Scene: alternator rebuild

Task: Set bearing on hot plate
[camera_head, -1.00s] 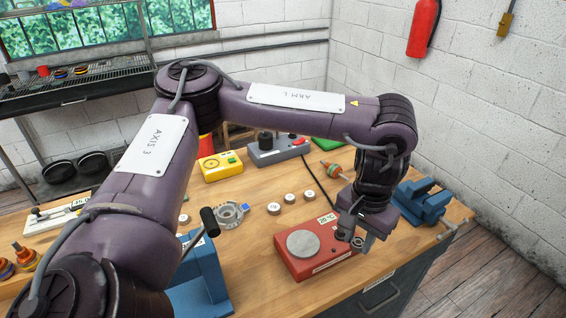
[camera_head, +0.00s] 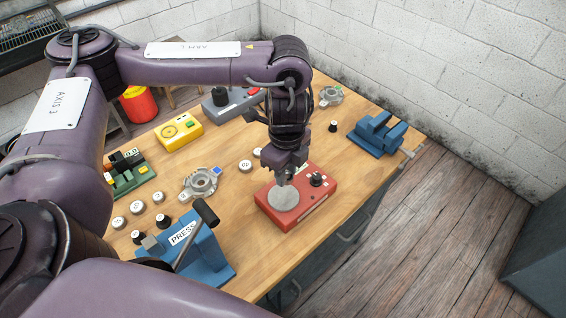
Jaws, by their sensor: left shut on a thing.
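The hot plate (camera_head: 294,216) is a red box with a round grey heating disc (camera_head: 283,201) and a dark knob at its back right. It sits near the front right edge of the wooden bench. My left gripper (camera_head: 286,180) points down right over the disc's back edge. It is shut on the bearing, which is small and mostly hidden by the fingers. I cannot tell whether the bearing touches the disc. My right gripper is not in view.
A blue press (camera_head: 205,253) stands left of the hot plate, and a blue vise (camera_head: 378,134) at the back right. A grey housing (camera_head: 201,183), round labelled parts (camera_head: 245,167) and a yellow meter (camera_head: 179,132) lie behind. Bare wood lies right of the hot plate.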

